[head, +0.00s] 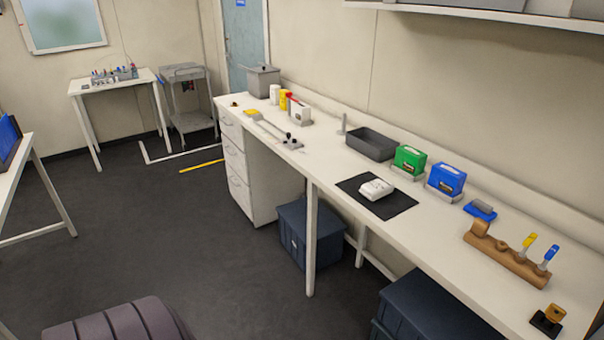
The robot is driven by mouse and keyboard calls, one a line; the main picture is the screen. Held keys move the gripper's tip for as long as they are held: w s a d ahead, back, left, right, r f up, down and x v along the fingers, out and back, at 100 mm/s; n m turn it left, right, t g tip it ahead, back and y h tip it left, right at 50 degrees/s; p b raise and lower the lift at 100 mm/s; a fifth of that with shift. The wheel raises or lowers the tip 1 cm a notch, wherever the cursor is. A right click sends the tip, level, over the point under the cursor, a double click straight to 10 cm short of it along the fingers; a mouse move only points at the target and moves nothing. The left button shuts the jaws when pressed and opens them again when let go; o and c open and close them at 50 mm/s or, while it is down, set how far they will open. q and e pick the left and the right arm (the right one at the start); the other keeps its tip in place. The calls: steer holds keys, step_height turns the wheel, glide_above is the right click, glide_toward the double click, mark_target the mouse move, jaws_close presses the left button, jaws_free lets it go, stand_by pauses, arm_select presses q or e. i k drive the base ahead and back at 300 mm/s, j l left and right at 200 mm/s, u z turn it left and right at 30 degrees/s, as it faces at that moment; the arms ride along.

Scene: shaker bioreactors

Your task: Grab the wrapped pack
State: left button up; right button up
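A white pack (376,189), which looks like the wrapped pack, lies on a black mat (399,205) on the long white bench (335,168). It sits near the middle of the mat, with bare mat around it. Its small surface details are too blurred to read. Neither of my grippers is in view, and nothing touches the pack.
Behind the mat stand a dark grey tray (371,144), a green box (410,159) and a blue box (446,179). A wooden rack (506,255) holds pipette-like tools to the right. Dark blue bins (310,232) stand under the bench. The floor before it is largely clear.

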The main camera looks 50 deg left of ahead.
mark_target(374, 190)
steer(key=u, duration=1.05)
